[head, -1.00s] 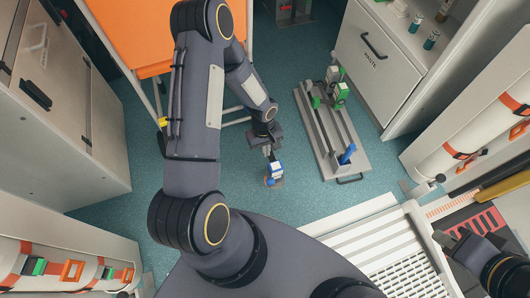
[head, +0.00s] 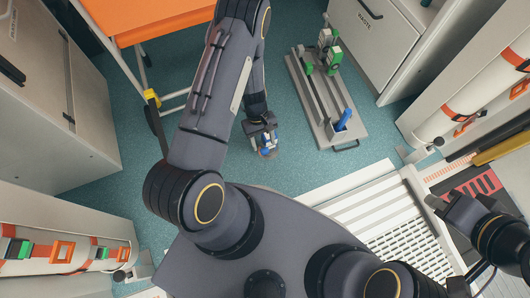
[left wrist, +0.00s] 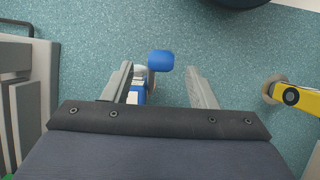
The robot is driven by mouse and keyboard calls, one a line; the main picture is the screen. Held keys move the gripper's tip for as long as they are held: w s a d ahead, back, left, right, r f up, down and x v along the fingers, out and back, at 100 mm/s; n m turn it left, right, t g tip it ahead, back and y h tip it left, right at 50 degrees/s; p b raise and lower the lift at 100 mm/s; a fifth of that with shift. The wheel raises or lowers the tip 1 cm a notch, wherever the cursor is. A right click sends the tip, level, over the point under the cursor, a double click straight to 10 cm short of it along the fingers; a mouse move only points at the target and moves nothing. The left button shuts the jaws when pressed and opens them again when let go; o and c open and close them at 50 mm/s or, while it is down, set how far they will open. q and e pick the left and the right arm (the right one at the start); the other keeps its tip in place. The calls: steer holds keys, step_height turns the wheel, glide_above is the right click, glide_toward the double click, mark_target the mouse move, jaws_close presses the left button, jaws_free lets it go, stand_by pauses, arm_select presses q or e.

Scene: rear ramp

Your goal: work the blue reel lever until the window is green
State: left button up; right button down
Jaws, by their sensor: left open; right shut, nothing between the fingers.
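The blue and white reel (head: 267,149) stands on the floor, mostly covered by my left gripper (head: 264,134) in the head view. In the left wrist view, the blue lever end (left wrist: 160,61) shows between the fingertips of my left gripper (left wrist: 160,78), which is open. The reel's blue and white body (left wrist: 138,90) is partly hidden behind the left finger. I cannot make out the window or its colour. My right gripper (head: 436,204) is shut and empty, over the ramp's right side, away from the reel.
A grey rail platform (head: 322,105) with green clamps and its own blue lever (head: 345,117) lies right of the reel. An orange-topped stretcher (head: 135,20) stands at the upper left. The white ramp (head: 345,205) is in front.

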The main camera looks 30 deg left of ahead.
mark_target(265, 149)
arm_select(q)
steer(key=b+x, duration=0.2)
steer(key=x, duration=0.4)
steer(key=shift+s+f, duration=0.1)
steer(key=shift+f, duration=0.25)
jaws_close()
